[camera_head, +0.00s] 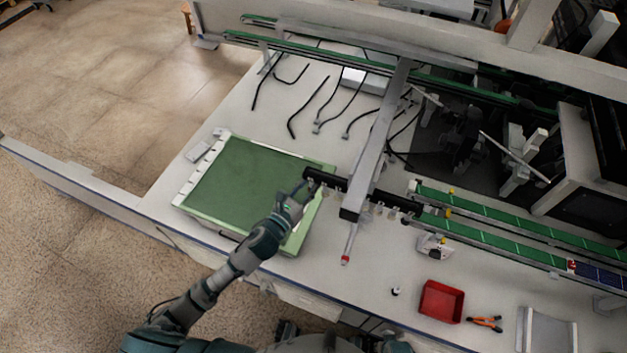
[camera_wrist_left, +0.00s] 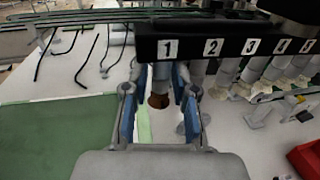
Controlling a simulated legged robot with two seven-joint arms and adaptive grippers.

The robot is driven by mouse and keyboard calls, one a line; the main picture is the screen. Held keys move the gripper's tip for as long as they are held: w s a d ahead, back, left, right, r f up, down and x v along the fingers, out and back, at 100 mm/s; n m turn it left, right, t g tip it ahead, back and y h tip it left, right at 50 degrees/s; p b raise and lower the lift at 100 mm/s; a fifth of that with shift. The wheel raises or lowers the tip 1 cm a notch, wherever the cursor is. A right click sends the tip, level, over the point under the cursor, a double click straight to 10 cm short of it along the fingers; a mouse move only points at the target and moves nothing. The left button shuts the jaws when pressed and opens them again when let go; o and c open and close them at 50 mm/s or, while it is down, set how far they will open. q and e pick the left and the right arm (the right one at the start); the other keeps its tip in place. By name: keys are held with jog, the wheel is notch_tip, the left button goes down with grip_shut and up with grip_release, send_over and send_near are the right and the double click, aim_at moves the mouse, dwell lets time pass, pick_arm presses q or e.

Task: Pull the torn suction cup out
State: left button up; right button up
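A black suction bar (camera_head: 327,180) hangs from the gantry beam over the bench; in the left wrist view the bar (camera_wrist_left: 230,45) has numbered positions. Under number 1 is a grey stem with a brownish suction cup (camera_wrist_left: 158,101) at its lower end; I cannot make out a tear. My left gripper (camera_wrist_left: 158,88) has its blue-padded fingers on either side of this cup. The fingers look apart from it, with gaps visible. In the head view my left gripper (camera_head: 302,191) is at the bar's left end. My right gripper is not in view.
Pale cups (camera_wrist_left: 240,88) hang under the other numbers, close on the right. A green mat (camera_head: 250,180) lies left of the bar. A red bin (camera_head: 441,301), orange-handled pliers (camera_head: 485,323) and a small white box (camera_head: 434,246) are at right. Black cables lie behind.

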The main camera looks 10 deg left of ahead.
pick_arm(q)
jog(key=shift+w, duration=0.65)
jog(key=shift+w+d, duration=0.2)
jog(key=shift+d, duration=0.45)
jog(key=shift+c, duration=0.5)
jog(key=c, duration=0.4)
jog(key=shift+a, duration=0.1)
grip_shut()
jog(key=shift+o, duration=0.5)
grip_release()
jog(key=shift+a, duration=0.1)
grip_shut()
